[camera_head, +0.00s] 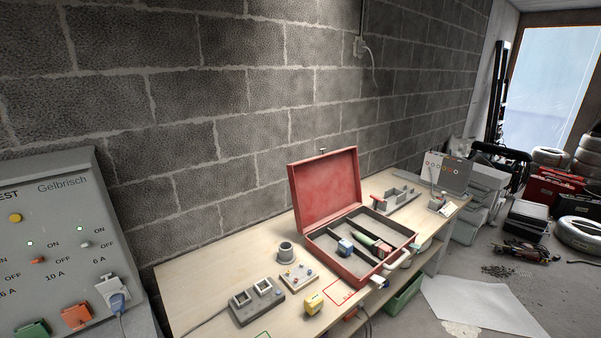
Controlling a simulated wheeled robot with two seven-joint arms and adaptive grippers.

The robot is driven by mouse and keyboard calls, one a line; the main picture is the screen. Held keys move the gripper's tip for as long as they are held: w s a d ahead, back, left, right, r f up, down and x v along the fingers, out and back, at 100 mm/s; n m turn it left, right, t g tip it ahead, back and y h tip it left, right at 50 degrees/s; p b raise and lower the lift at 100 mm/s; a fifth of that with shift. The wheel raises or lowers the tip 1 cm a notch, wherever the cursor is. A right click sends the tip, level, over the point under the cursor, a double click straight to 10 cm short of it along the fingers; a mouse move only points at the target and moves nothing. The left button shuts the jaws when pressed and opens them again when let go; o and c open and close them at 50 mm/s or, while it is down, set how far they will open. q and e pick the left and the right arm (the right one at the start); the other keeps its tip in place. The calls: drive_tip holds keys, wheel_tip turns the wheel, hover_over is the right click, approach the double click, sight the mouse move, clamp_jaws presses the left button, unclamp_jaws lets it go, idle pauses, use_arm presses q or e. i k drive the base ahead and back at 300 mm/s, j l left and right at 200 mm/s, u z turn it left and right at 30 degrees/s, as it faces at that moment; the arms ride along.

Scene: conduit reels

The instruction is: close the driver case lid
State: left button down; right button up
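The driver case is a red box (313,243) standing on the wooden workbench (205,272) in the head view. Its red lid (328,187) stands upright, open, on the far left side of the case. Inside, dark compartments hold a blue item (345,247), a green-handled driver (366,240) and a red item (384,249). A pale handle (398,261) shows at the case's front. Neither of my grippers is in the picture.
A grey socket block (257,301), a small board (299,277), a grey cup (286,252) and a yellow block (314,298) lie left of the case. A grey test panel (62,235) stands far left. A grey holder (397,200) sits behind the case.

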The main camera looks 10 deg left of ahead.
sight(324, 187)
drive_tip(key=i+l+z, duration=0.2)
drive_tip(key=i+l, duration=0.2)
drive_tip(key=i+l+z, duration=0.2)
drive_tip(key=i, duration=0.4)
drive_tip(key=i+l+z, duration=0.15)
drive_tip(key=i+l, duration=0.15)
drive_tip(key=i, duration=0.2)
